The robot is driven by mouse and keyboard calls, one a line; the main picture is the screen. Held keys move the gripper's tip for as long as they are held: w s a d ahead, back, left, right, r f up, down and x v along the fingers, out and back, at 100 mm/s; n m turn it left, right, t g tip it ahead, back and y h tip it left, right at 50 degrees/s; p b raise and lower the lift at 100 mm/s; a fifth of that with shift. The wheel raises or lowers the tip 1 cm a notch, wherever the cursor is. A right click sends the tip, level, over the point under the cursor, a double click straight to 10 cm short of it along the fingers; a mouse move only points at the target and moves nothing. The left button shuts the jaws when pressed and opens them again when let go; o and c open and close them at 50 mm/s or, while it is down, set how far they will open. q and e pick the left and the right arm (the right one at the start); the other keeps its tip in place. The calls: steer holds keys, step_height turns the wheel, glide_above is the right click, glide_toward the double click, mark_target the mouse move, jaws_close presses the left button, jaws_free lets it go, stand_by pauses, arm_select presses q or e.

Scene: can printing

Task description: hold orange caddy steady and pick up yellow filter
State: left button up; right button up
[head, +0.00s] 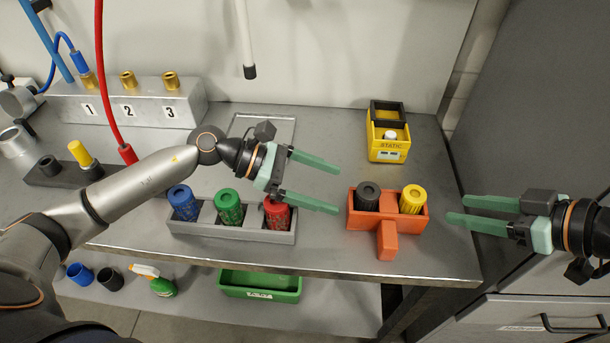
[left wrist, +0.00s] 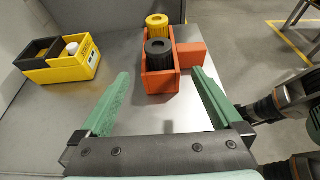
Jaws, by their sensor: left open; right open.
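The orange caddy (head: 386,243) stands near the front right edge of the metal table, with a handle sticking out toward the front. The yellow filter (head: 412,198) stands upright in its right side, and a black filter (head: 368,195) in its left side. My left gripper (head: 328,188) is open and empty, left of the caddy. In the left wrist view, the caddy (left wrist: 190,56), yellow filter (left wrist: 157,26) and black filter (left wrist: 159,52) lie beyond my open left fingers (left wrist: 160,92). My right gripper (head: 458,210) is open and empty, right of the caddy beyond the table edge.
A grey tray (head: 235,234) holds blue, green and red filters, the red one close under my left gripper. A yellow STATIC box (head: 389,155) stands behind the caddy. A numbered block (head: 190,112) stands at the back left. A green bin (head: 300,288) is on the lower shelf.

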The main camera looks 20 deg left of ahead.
mark_target(363, 199)
arm_select(q)
steer(key=x, duration=0.8)
jaws_close()
stand_by(0.7)
stand_by(0.3)
